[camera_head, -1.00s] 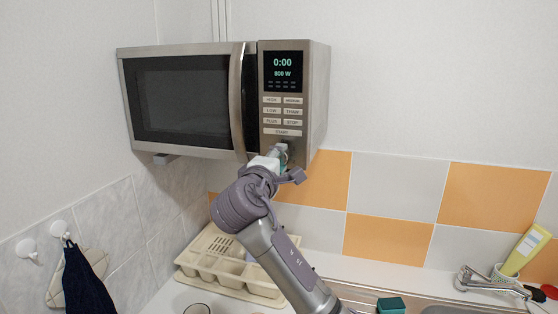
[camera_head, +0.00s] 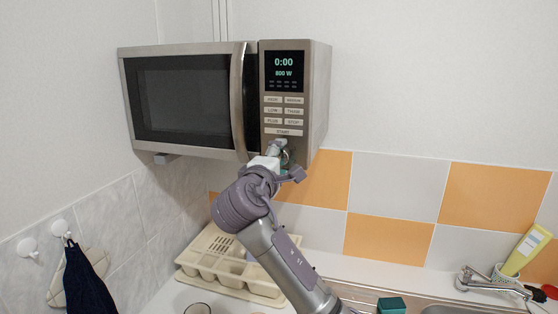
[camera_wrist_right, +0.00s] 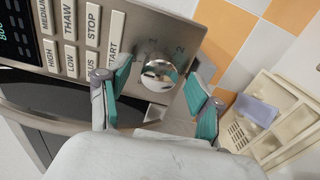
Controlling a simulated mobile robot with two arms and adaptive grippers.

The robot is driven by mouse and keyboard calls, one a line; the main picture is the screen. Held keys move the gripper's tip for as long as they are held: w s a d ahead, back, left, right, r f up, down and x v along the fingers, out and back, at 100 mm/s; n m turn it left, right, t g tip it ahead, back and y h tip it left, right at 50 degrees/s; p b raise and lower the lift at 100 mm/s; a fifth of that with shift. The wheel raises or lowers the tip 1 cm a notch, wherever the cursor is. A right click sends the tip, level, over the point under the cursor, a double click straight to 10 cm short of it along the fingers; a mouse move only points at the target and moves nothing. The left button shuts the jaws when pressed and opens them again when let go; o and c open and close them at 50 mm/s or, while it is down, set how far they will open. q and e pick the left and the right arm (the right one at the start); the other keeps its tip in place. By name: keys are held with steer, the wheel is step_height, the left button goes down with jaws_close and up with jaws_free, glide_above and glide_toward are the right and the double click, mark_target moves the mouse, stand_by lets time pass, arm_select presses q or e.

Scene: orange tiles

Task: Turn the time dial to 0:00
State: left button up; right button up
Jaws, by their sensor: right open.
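The microwave (camera_head: 185,100) hangs on the wall, and its display (camera_head: 284,70) reads 0:00 and 800 W. In the right wrist view, the round chrome dial (camera_wrist_right: 159,76) sits on the panel below the START button, with the marks 1 and 2 near it. My right gripper (camera_wrist_right: 155,108) is open, with one teal-padded finger on each side of the dial and visible gaps to it. In the head view my right gripper (camera_head: 277,155) is at the panel's lower part and mostly hides the dial. My left gripper is not in view.
The microwave's curved door handle (camera_head: 238,100) is just left of the panel. A cream dish rack (camera_head: 230,265) stands on the counter below. A dark towel (camera_head: 87,283) hangs at the left. A tap (camera_head: 490,283) and a yellow bottle (camera_head: 526,250) are at the right.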

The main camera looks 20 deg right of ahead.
steer(key=v, duration=1.2)
